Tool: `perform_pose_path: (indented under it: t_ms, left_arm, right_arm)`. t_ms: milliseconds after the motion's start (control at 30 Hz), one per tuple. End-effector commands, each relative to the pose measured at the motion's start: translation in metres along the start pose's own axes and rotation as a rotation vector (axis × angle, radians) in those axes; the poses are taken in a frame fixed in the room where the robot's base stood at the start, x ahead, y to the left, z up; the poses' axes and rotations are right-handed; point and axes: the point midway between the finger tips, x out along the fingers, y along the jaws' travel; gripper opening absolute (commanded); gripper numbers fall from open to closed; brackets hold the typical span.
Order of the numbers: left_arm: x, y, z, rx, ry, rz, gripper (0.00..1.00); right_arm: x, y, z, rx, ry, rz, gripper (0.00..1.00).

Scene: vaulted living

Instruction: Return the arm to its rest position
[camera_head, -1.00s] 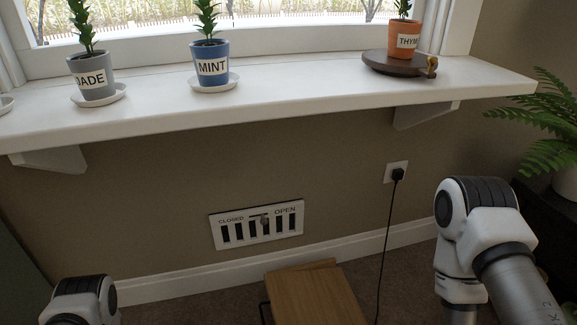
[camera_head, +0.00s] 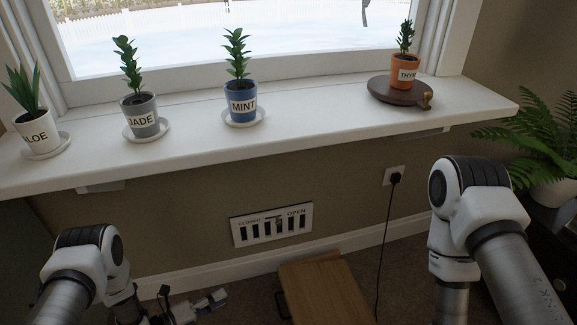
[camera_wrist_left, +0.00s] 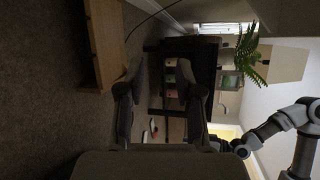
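My left arm (camera_head: 88,262) comes in at the bottom left of the head view, bent at its elbow. My left gripper (camera_head: 200,304) shows small and low, near the floor and clear of the sill. In the left wrist view my left gripper (camera_wrist_left: 160,95) has its two dark fingers spread apart with nothing between them. My right arm (camera_head: 468,215) is bent at the right of the head view, its lower part running out of the bottom edge. An arm of mine also shows at the right of the wrist view (camera_wrist_left: 300,118). My right gripper cannot be made out.
Above the arms, a white sill (camera_head: 300,128) holds the aloe (camera_head: 37,128), jade (camera_head: 140,117), mint (camera_head: 241,104) and thyme (camera_head: 404,72) pots. A vent (camera_head: 271,224) is on the wall. A wooden piece (camera_head: 325,285), a cord (camera_head: 386,245) and a fern (camera_head: 535,140) are near.

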Motion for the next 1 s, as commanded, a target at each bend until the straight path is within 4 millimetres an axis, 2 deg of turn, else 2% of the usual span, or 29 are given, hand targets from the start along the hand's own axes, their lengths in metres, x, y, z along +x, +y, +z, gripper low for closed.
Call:
perform_pose_path:
  t_ms: [33, 67, 100, 200, 300, 400, 467, 600, 700, 800, 900, 1000]
  left_arm:
    - [-0.003, -0.056, 0.009, -0.014, -0.009, 0.008, 0.35]
    - [-0.003, -0.076, 0.011, -0.030, -0.018, 0.020, 0.35]
    - [-0.005, -0.106, 0.015, -0.069, -0.033, 0.044, 0.35]
    - [-0.013, -0.169, 0.018, -0.230, -0.084, 0.138, 0.35]
    - [-0.029, -0.211, 0.014, -0.450, -0.158, 0.258, 0.35]
    - [-0.054, -0.241, 0.004, -0.688, -0.255, 0.385, 0.35]
    - [-0.073, -0.256, -0.005, -0.842, -0.330, 0.463, 0.35]
    - [-0.133, -0.275, -0.037, -1.241, -0.588, 0.654, 0.35]
    - [-0.177, -0.272, -0.066, -1.496, -0.812, 0.759, 0.35]
    - [-0.222, -0.262, -0.098, -1.735, -1.083, 0.831, 0.35]
    - [-0.257, -0.263, -0.119, -1.940, -1.377, 0.827, 0.35]
    - [-0.268, -0.261, -0.125, -2.072, -1.561, 0.762, 0.35]
  right_arm:
    - [-0.047, 0.000, 0.000, 0.000, 0.000, 0.000, 0.40]
    - [-0.062, -0.001, 0.000, 0.000, 0.000, 0.000, 0.40]
    - [-0.085, -0.001, 0.000, 0.000, 0.000, 0.000, 0.40]
    - [-0.139, -0.001, 0.000, 0.000, 0.001, 0.000, 0.40]
    - [-0.182, -0.001, 0.000, 0.000, 0.001, 0.000, 0.40]
    - [-0.216, -0.002, 0.000, 0.000, 0.001, 0.000, 0.40]
    - [-0.234, -0.002, 0.000, 0.000, 0.000, 0.000, 0.40]
    - [-0.267, -0.002, 0.000, 0.000, 0.001, 0.000, 0.40]
    - [-0.270, -0.002, 0.000, 0.000, 0.000, 0.000, 0.40]
    - [-0.264, -0.002, 0.000, 0.000, 0.000, 0.000, 0.40]
    - [-0.263, -0.002, 0.000, 0.000, 0.000, 0.000, 0.40]
    - [-0.264, -0.002, 0.000, 0.000, 0.000, 0.000, 0.40]
